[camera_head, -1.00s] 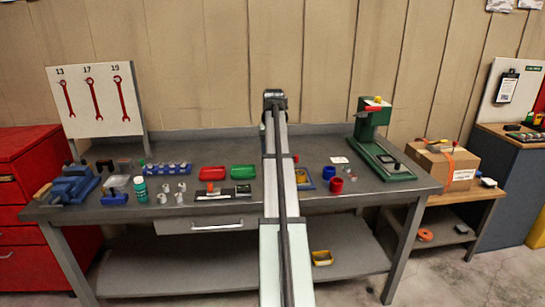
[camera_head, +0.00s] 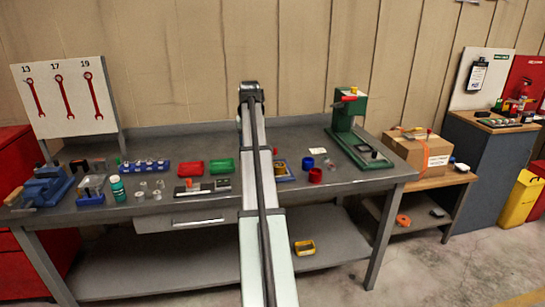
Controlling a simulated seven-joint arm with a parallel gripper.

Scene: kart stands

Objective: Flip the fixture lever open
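A green stand (camera_head: 350,130) with an upright column and a flat base is at the right end of the workbench. A red lever (camera_head: 346,99) with a yellow tip lies across its top. A blue-and-yellow piece (camera_head: 283,172) on the bench is partly hidden by my arm. I cannot tell for sure which of these is the fixture. My arm runs up the middle of the view to a dark joint near the wall. My gripper and its fingers do not show.
The workbench (camera_head: 345,180) holds red (camera_head: 190,168) and green (camera_head: 222,166) trays, blue (camera_head: 307,163) and red (camera_head: 315,175) cups, and a blue vise (camera_head: 45,188). A cardboard box (camera_head: 417,153) stands on a side table at right. Bare bench surrounds the green stand's left side.

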